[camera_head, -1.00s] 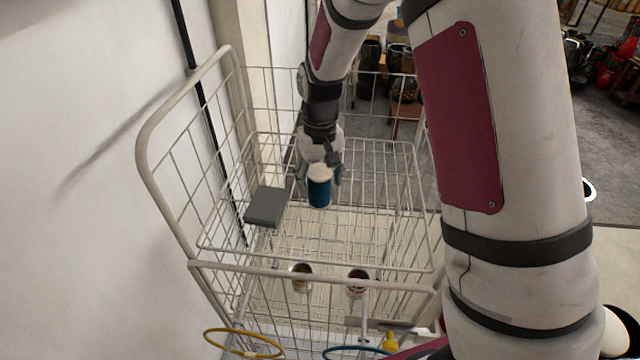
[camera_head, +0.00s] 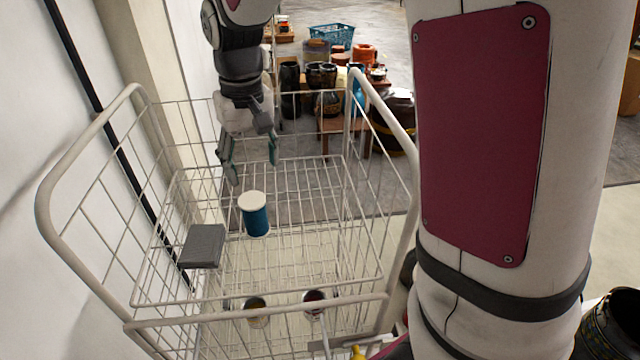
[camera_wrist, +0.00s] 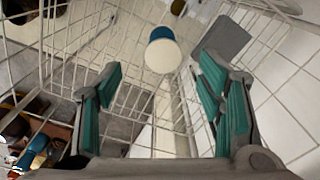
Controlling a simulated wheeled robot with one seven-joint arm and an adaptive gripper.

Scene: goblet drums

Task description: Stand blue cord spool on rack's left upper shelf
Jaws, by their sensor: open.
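The blue cord spool (camera_head: 256,218), a blue cylinder with a white top, stands upright on the upper wire shelf of the white rack (camera_head: 137,302), to the right of a grey box. My gripper (camera_head: 250,172) is open and empty, apart from the spool and behind it, above the shelf's far part. In the wrist view the spool (camera_wrist: 162,52) shows beyond the gap between my open teal-padded fingers (camera_wrist: 160,100). Its white end faces the camera, and nothing touches it.
The grey box (camera_head: 203,246) lies on the shelf's left side. Two cans (camera_head: 256,310) sit lower in the rack, towards the front. Wire sides and tubular rails surround the shelf. A wall stands at left; drums (camera_head: 322,76) stand on the floor behind.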

